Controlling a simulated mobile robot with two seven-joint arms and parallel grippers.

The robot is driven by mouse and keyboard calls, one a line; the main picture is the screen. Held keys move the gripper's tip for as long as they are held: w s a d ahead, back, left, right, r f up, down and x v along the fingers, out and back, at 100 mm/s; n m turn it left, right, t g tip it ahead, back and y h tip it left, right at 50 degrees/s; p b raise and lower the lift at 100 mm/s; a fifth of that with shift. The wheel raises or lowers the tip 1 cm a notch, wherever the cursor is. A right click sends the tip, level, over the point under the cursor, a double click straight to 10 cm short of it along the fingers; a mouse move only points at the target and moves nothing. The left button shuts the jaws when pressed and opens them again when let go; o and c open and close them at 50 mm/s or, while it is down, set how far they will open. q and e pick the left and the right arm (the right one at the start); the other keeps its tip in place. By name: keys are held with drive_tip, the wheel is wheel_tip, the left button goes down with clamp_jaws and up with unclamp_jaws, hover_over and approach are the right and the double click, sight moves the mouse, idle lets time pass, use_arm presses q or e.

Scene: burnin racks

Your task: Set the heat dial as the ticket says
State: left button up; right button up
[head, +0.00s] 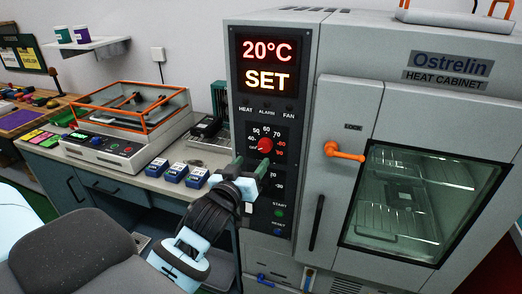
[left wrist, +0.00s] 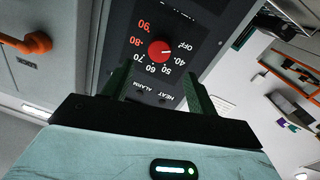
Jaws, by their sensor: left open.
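The red heat dial (head: 265,145) is on the dark control panel of the heat cabinet (head: 425,62), below the 20°C SET display (head: 266,65). In the left wrist view the dial (left wrist: 160,51) is turned so that its light mark points roughly toward OFF. Its scale has 40 to 70 in white and 80 and 90 in red. My left gripper (head: 252,170) is open and empty in front of the panel, just below the dial. In the left wrist view its fingers (left wrist: 160,88) are spread and apart from the dial. I cannot make out the ticket.
Start and reset buttons (head: 279,220) are low on the panel. An orange door handle (head: 345,152) sticks out to the right of the dial. A bench at the left holds an orange-framed machine (head: 130,108) and several blue boxes (head: 172,172).

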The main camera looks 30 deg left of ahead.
sight(263, 147)
use_arm(q)
drive_tip(key=shift+w+a, duration=0.2)
drive_tip(key=shift+w, duration=1.05)
drive_tip(key=shift+w+a, duration=0.2)
drive_tip(key=shift+w, duration=1.1)
drive_tip(key=shift+w+a, duration=0.2)
drive_tip(key=shift+w, duration=1.05)
drive_tip(key=c, duration=1)
